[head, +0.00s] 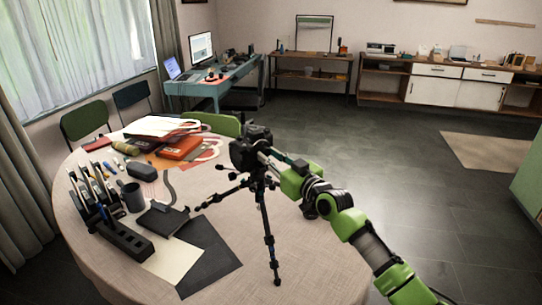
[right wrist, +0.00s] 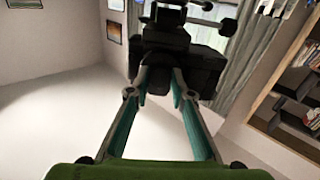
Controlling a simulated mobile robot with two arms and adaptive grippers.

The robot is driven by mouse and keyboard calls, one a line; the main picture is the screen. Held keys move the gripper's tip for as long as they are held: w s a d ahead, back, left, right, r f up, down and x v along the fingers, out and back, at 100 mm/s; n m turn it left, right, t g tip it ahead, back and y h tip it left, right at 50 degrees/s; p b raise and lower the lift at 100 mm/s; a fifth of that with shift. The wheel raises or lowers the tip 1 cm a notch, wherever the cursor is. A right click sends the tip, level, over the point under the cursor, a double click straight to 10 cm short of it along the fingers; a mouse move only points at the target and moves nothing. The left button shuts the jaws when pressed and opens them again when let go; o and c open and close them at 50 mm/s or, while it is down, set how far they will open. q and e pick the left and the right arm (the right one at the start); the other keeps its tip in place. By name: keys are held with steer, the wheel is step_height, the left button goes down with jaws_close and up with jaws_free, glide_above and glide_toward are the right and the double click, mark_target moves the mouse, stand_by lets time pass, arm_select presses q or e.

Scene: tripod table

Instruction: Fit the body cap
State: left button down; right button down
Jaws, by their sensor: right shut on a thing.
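A black camera (head: 243,152) sits on top of a black tripod (head: 265,215) that stands on the round table. My right gripper (head: 270,157) reaches in from the right, its fingertips at the camera's right-hand side. In the right wrist view the fingers (right wrist: 164,92) converge on a dark thing in front of the dark camera body (right wrist: 183,68). The thing between the tips looks like the body cap, but it merges with the camera behind it. I cannot tell whether it touches the camera mount. My left gripper is not in view.
The round table (head: 325,270) also holds a dark round item (head: 309,208) beside my right arm, a black slotted holder (head: 124,240), a grey mug (head: 133,197), a dark case (head: 141,171) and an orange box (head: 180,147). The tripod's legs spread over the table's middle. The front right is clear.

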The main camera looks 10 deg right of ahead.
steer(key=shift+a+r+m, duration=0.1)
steer(key=shift+m, duration=0.3)
steer(key=c, duration=1.8)
jaws_free()
steer(key=shift+m, duration=0.3)
steer(key=shift+c, duration=0.2)
steer(key=shift+o, duration=0.7)
steer(key=shift+o, duration=1.2)
steer(key=shift+f, duration=0.2)
